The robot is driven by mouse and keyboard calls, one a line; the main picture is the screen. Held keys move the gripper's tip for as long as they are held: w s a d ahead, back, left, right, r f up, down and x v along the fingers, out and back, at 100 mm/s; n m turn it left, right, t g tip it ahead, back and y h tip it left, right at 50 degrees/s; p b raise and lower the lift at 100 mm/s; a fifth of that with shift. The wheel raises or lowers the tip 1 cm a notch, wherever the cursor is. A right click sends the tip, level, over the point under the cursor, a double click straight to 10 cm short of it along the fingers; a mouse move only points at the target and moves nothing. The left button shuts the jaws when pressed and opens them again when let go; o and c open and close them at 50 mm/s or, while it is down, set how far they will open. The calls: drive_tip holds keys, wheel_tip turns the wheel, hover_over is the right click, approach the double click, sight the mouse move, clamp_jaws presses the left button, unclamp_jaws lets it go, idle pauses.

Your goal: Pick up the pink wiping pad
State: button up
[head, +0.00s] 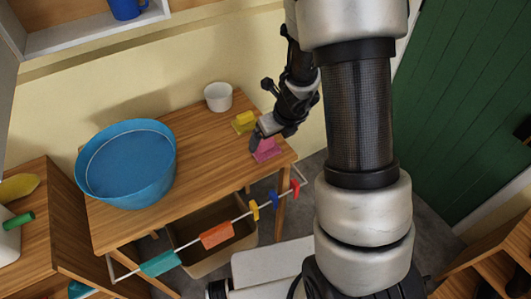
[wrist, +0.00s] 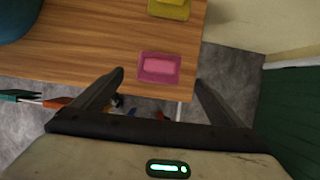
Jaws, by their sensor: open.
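The pink wiping pad (head: 267,150) lies near the right end of the wooden table, partly hidden by my gripper in the head view. In the wrist view the pad (wrist: 159,67) is a dark pink rectangle with a lighter pink block on top, close to the table's edge. My gripper (wrist: 160,76) is open and empty, its two fingers spread to the left and right of the pad as seen from the wrist. In the head view my gripper (head: 262,138) is over the pad; I cannot tell whether it touches.
A yellow pad (head: 244,121) and a white cup (head: 218,97) stand behind the pink pad. A large blue basin (head: 127,163) fills the table's left part. A bin (head: 210,240) stands below.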

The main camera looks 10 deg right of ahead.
sight(268, 145)
drive_tip(key=b+x, duration=0.3)
drive_tip(key=x, duration=0.3)
drive_tip(key=shift+a+f, duration=0.1)
drive_tip(key=shift+f, duration=0.15)
drive_tip(key=shift+w+f, duration=0.2)
drive_tip(key=shift+f, duration=0.05)
drive_tip(key=c, duration=1.1)
